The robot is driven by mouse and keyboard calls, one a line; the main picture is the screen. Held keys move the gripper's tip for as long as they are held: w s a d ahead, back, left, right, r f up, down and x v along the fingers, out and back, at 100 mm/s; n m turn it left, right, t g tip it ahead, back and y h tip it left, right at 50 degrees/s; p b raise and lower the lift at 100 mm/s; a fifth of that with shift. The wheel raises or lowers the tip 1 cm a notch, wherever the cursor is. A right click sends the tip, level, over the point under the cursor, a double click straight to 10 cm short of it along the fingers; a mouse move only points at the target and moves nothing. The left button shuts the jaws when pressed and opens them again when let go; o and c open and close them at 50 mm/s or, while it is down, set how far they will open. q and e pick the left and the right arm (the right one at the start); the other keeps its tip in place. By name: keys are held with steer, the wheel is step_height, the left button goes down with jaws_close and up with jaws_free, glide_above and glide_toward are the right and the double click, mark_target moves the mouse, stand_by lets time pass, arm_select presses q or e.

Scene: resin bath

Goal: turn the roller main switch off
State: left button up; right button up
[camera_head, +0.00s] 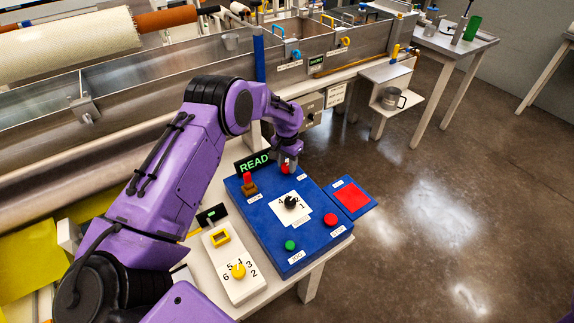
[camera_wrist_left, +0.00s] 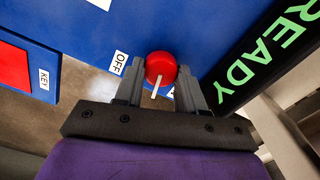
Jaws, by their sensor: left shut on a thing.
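The blue control panel (camera_head: 262,215) lies on the white table. A round red knob with a white pointer (camera_wrist_left: 160,68) sits at its far edge, by the READY display; it also shows in the head view (camera_head: 285,169). My left gripper (camera_wrist_left: 158,88) is shut on this knob, one finger on each side. In the wrist view, the pointer aims down and slightly left. A label reading OFF (camera_wrist_left: 118,63) is left of the knob. Another label on the right is mostly hidden by a finger. My right gripper is not in view.
The green-lit READY display (camera_head: 254,161) stands close beside my left gripper. A red lever (camera_head: 248,180), a black dial (camera_head: 291,202), a red button (camera_head: 330,220) and a green button (camera_head: 290,245) are on the panel. A red key pad (camera_head: 350,197) is at right.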

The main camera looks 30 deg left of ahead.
mark_target(287, 166)
arm_select(q)
steer(key=m+b, duration=0.1)
steer(key=m, duration=0.5)
steer(key=m+b, duration=0.1)
steer(key=m, duration=0.5)
steer(key=shift+d+m, duration=0.1)
steer(key=shift+m, duration=0.3)
stand_by(0.3)
steer(key=o, duration=1)
steer(key=shift+o, duration=0.2)
step_height(287, 166, up, 11)
steer(key=b, duration=0.2)
steer(key=shift+f, duration=0.2)
